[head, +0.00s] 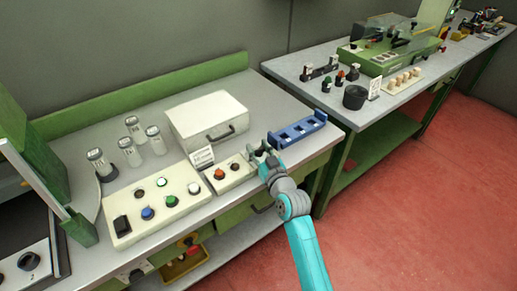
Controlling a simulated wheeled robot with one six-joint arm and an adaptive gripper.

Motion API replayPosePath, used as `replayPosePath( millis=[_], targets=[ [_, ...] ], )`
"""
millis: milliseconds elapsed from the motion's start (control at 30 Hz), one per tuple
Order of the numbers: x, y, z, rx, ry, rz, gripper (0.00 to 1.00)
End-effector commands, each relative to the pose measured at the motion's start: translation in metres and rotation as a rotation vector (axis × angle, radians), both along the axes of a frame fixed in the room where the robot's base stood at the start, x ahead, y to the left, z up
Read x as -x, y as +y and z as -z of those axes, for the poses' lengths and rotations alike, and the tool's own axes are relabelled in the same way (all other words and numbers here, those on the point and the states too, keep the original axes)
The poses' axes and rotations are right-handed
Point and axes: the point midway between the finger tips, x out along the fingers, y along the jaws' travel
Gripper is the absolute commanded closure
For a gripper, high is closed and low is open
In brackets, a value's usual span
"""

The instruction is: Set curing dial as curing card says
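My gripper (260,153) is over the right end of a small cream control panel (229,183) at the bench's front. Its fingers are small and dark, and I cannot tell whether they are apart or closed on something. The panel carries an orange button (219,174) and a dark knob (235,166); whatever is under my gripper is hidden. I cannot make out which part is the curing dial. A white card (202,157) with small, unreadable print stands behind the panel's left end, in front of a white box (205,113) with a handle.
A blue rack (297,131) lies to the right of my gripper. A larger panel (158,205) with coloured buttons is to the left. Several labelled jars (130,150) stand behind it. A second bench (408,97) holds a green machine, a dark cup and another card. Red floor at right is clear.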

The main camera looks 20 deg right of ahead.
Motion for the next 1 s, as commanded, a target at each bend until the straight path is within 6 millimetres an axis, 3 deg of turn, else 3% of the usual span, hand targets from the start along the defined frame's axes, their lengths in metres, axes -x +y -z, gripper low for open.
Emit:
replayPosePath(
  millis=[367,1000],
  targets=[
    [-0.0009,-0.0020,0.0020,-0.002,0.009,-0.033,0.92],
    [-0.0012,-0.0022,0.0038,-0.001,0.010,-0.297,0.92]
  ],
)
